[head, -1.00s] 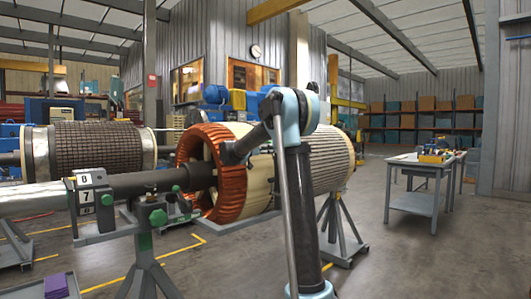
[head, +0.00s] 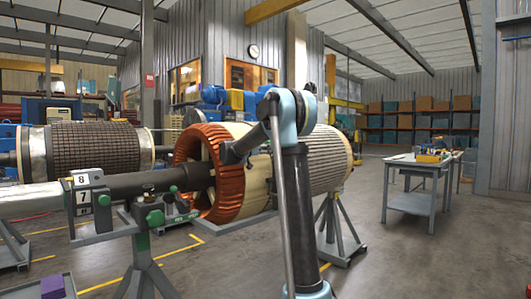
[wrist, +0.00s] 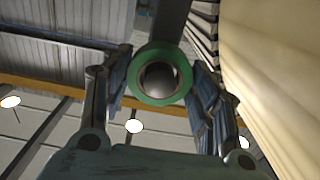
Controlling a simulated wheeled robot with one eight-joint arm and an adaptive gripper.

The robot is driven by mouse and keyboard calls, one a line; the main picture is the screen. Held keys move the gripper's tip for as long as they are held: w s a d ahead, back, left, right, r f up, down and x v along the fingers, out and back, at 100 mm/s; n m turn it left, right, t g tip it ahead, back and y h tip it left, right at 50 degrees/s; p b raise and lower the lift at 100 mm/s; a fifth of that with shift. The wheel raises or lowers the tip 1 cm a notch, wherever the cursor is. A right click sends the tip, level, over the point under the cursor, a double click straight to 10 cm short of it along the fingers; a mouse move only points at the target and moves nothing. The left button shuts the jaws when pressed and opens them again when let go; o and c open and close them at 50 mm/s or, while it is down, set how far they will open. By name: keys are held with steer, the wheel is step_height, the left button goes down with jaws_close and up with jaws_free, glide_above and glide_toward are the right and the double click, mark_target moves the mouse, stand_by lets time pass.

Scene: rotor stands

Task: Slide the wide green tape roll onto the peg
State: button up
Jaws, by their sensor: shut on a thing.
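The wide green tape roll (wrist: 134,80) is a green ring between the two fingers of my gripper (wrist: 160,66) in the wrist view. The fingers are shut on it from both sides. A rounded grey shape shows through its core; I cannot tell whether this is the peg. In the head view my arm reaches toward the orange end of the large rotor (head: 207,207). The gripper and tape roll cannot be made out there. I cannot identify the peg for certain in either view.
A cream rotor surface (wrist: 280,70) is close on the right in the wrist view. A grey shaft on a green-clamped stand (head: 140,222) crosses the left of the head view. A tray (head: 62,277) with a purple item is at lower left. A workbench (head: 412,200) stands right, with clear floor around it.

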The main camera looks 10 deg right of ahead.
steer(key=shift+x, duration=0.95)
steer(key=o, duration=1.1)
steer(key=o, duration=0.5)
steer(key=shift+c, duration=0.2)
steer(key=v, duration=0.9)
stand_by(0.8)
steer(key=shift+c, duration=0.3)
